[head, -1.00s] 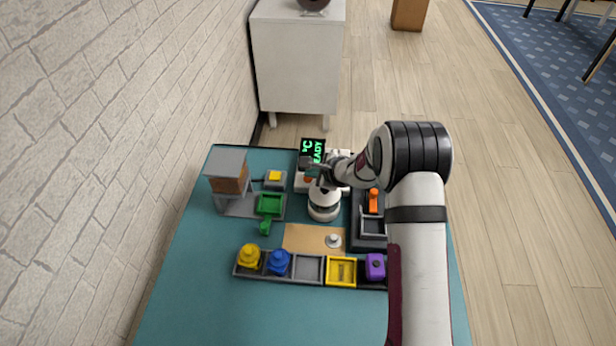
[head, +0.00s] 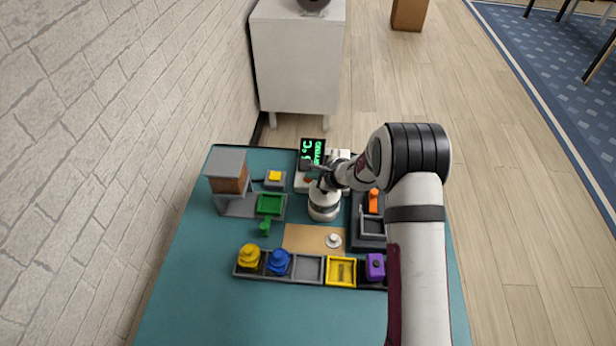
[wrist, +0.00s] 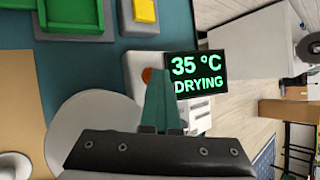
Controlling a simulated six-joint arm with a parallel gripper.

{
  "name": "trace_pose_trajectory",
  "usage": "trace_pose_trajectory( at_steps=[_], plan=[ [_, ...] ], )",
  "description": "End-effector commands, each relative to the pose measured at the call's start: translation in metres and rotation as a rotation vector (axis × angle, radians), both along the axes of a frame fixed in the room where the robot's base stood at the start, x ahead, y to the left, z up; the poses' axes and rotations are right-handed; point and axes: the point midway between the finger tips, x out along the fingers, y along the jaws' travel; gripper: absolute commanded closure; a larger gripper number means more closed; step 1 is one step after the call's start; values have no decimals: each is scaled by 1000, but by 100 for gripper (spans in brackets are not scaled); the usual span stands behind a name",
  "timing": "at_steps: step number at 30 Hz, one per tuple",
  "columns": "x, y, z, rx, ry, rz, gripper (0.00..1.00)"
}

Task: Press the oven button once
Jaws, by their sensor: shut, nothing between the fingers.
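The oven (wrist: 135,62) is a white unit at the back of the teal table, with a dark display (wrist: 196,72) reading "35 °C DRYING" in green. The display also shows in the head view (head: 312,152). The orange-red oven button (wrist: 146,75) sits on the white body, left of the display in the wrist view. My gripper (wrist: 158,74) is shut and empty. Its fingertips are right beside the button and partly cover it; I cannot tell whether they touch it. In the head view my gripper (head: 310,166) is over the oven front.
A round white unit (head: 324,204) stands close below my gripper. A grey hopper with a brown front (head: 228,178), a yellow button (head: 274,176) and a green tray (head: 269,205) are to the left. A row of bins (head: 308,268) lies nearer. The table's near left is clear.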

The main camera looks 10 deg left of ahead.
Motion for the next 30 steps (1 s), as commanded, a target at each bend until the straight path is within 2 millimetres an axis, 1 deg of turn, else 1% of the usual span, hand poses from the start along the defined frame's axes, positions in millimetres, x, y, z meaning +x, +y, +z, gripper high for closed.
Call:
trace_pose_trajectory(
  at_steps=[1, 9, 17, 30],
  plan=[
    [-2, 3, -1, 1, 7, 4, 100],
    [-2, 4, 15, 3, 2, 4, 100],
    [-1, 3, 17, 4, 1, 2, 100],
    [0, 3, 60, 5, -2, 1, 100]
  ],
)
